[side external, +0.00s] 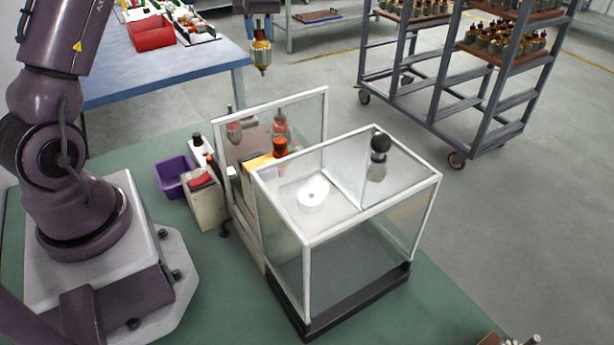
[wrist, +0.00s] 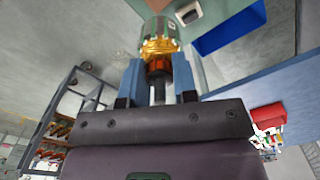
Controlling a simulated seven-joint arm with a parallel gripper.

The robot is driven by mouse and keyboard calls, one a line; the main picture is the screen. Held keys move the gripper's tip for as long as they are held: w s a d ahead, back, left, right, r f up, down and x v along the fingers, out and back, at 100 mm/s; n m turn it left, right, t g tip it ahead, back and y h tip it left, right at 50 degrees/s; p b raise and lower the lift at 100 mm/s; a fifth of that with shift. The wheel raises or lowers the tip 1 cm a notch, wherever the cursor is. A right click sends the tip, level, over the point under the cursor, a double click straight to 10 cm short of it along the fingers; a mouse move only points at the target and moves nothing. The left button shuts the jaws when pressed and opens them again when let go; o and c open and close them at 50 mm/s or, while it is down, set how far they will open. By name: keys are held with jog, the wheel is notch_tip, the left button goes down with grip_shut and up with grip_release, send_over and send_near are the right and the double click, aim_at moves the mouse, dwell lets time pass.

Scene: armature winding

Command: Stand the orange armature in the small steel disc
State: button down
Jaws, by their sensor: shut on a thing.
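My gripper (side external: 262,24) is at the top of the side view, high above the floor beyond the bench. It is shut on the orange armature (side external: 261,52), which hangs upright with its shaft tip pointing down. In the wrist view, the two blue-grey fingers (wrist: 158,82) close around the armature's orange collar. Its gold windings and pale body (wrist: 157,28) stick out past the fingertips.
The clear case (side external: 425,187) with a black knob (side external: 380,143) stands on the green bench (side external: 440,290). Beside it are an upright clear panel (side external: 327,110), a purple bin (side external: 172,182) and a small control box (side external: 203,205). A blue table (side external: 160,70) and a loaded rack (side external: 440,100) stand behind.

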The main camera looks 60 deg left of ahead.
dwell(0.4)
notch_tip(320, 180, up, 11)
jog(key=shift+r, duration=0.15)
jog(key=s+d+m, duration=0.2)
jog(key=s+d, duration=0.1)
jog(key=d, duration=1.2)
jog(key=s+d+m, duration=0.3)
jog(key=d, duration=1.3)
notch_tip(320, 180, down, 20)
jog(key=shift+a+r+n, duration=0.15)
jog(key=shift+a+n, duration=0.05)
jog(key=shift+n, duration=0.1)
jog(key=shift+f, duration=1.45)
